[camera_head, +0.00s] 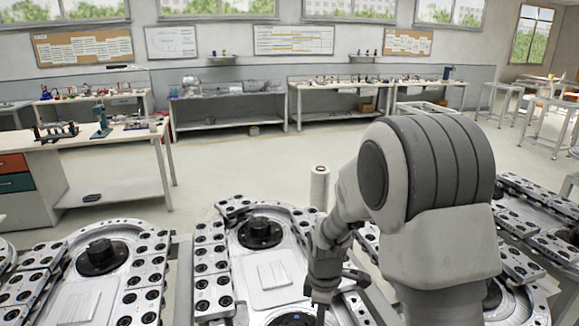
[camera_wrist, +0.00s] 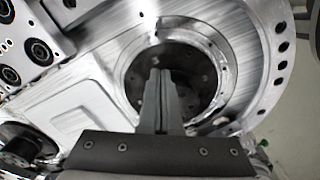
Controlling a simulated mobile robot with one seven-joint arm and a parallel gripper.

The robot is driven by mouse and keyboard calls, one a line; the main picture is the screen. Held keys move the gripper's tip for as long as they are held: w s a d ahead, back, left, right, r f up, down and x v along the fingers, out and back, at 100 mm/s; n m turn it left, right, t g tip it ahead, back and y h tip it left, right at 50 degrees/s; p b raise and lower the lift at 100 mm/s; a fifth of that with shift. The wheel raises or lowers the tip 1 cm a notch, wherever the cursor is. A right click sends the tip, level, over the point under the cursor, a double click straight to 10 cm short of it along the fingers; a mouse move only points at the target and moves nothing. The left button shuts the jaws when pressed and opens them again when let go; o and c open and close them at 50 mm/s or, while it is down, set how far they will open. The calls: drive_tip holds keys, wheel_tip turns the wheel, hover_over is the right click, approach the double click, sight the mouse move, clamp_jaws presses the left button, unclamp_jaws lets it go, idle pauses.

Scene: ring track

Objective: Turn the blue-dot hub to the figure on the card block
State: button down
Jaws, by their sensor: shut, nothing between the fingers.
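A dark round hub with a bluish mark (camera_head: 294,320) sits at the bottom edge of the head view, partly cut off. My gripper (camera_head: 321,312) points down just right of it. In the wrist view, the shut, empty fingers of my gripper (camera_wrist: 160,78) reach over a dark round hub (camera_wrist: 205,82) inside a bright metal ring. The fingers hide part of this hub, and I cannot tell whether they touch it. No blue dot shows there. I cannot make out the card block or its figure in either view.
Other black hubs stand on metal plates at the left (camera_head: 101,257) and behind my gripper (camera_head: 260,232). Rails with dark round holes (camera_head: 212,268) flank the plates. A white cylinder (camera_head: 319,187) stands behind my arm. A workbench (camera_head: 100,143) is at the left; the floor beyond is clear.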

wheel_tip(320, 180, up, 6)
drive_tip(key=p, duration=0.3)
drive_tip(key=shift+p, duration=0.35)
drive_tip(key=s+f, duration=0.1)
drive_tip(key=f, duration=0.1)
drive_tip(key=s+f, duration=0.1)
drive_tip(key=f, duration=0.1)
drive_tip(key=s+f, duration=0.1)
drive_tip(key=f, duration=0.1)
drive_tip(key=shift+s+a+f, duration=0.15)
drive_tip(key=shift+s+a, duration=0.05)
drive_tip(key=shift+a, duration=0.1)
idle(0.5)
drive_tip(key=shift+w+a, duration=0.2)
drive_tip(key=shift+a, duration=0.15)
idle(0.7)
